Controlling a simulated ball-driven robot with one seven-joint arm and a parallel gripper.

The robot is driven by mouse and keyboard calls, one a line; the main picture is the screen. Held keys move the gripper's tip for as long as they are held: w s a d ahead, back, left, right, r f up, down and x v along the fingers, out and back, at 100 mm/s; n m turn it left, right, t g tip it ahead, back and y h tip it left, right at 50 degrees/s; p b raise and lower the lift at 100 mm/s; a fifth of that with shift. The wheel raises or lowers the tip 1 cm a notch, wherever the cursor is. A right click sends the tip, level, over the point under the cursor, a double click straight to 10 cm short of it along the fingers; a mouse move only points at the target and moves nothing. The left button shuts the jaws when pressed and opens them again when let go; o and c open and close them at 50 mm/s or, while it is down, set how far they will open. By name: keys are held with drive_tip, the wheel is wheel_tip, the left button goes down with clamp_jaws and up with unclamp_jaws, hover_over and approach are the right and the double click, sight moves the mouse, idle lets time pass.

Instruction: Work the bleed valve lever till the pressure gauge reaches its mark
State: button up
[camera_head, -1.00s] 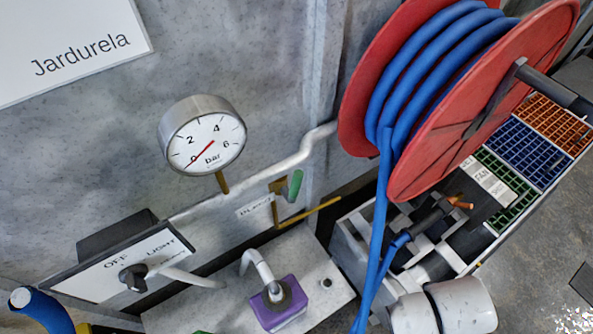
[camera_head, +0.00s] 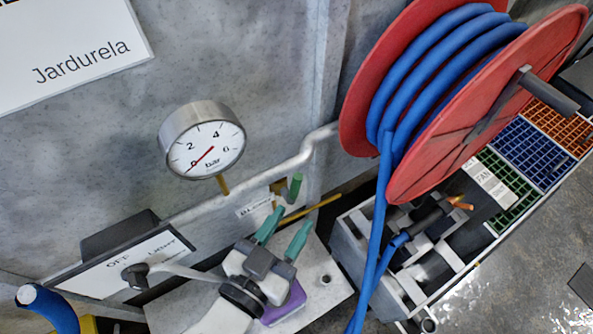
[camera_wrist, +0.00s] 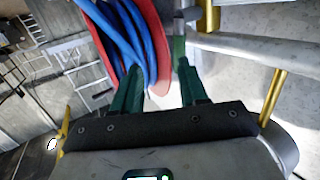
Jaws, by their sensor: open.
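The round pressure gauge (camera_head: 203,145) is on the grey wall. Its red needle lies at about 0; no separate target mark can be made out. The bleed valve lever has an upright green handle (camera_head: 295,187) beside a brass fitting, right of the "Bleed" label (camera_head: 254,206). In the wrist view the green handle (camera_wrist: 179,55) shows just beyond the right finger. My gripper (camera_head: 283,234) is open and empty, its green fingers pointing up toward the lever from below. The wrist view also shows my gripper (camera_wrist: 158,90); I cannot tell whether a finger touches the handle.
A red reel (camera_head: 490,100) with blue hose (camera_head: 385,190) stands to the right. The OFF switch panel (camera_head: 110,268) is at left. A purple block (camera_head: 285,303) lies partly behind my gripper. A brass rod (camera_head: 310,210) slants below the lever.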

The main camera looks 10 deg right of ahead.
sight(295, 184)
drive_tip(key=s+a+r+t, duration=0.1)
drive_tip(key=a+r+t, duration=0.1)
drive_tip(key=a, duration=0.1)
drive_tip(key=shift+m, duration=0.3)
drive_tip(key=p+x, duration=0.1)
drive_tip(key=x, duration=0.4)
drive_tip(key=p+x, duration=0.2)
drive_tip(key=x, duration=0.3)
drive_tip(key=shift+w+d+f, duration=0.1)
drive_tip(key=shift+w+f, duration=0.05)
drive_tip(key=shift+w, duration=0.1)
clamp_jaws()
